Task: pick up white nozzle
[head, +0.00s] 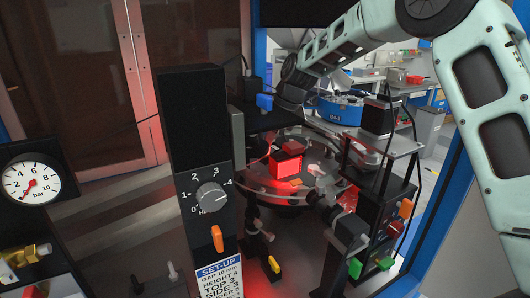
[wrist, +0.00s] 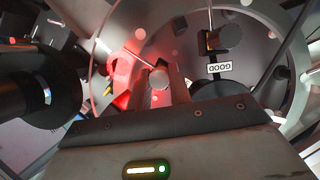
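My gripper (wrist: 158,86) reaches over the sorter's glass disc (head: 255,180). In the wrist view its two fingers stand apart under red light. A pale round piece (wrist: 158,77) shows between them, seemingly beyond the tips; I cannot tell whether it is a nozzle. In the head view the fingertips are hard to make out among dark parts.
A black post with a dial (head: 209,197) stands in front of the disc. A red-lit block (head: 287,164) sits over the disc. A pressure gauge (head: 35,183) is at left. A dark camera-like cylinder (wrist: 40,90) and a GOOD label (wrist: 219,68) flank my gripper.

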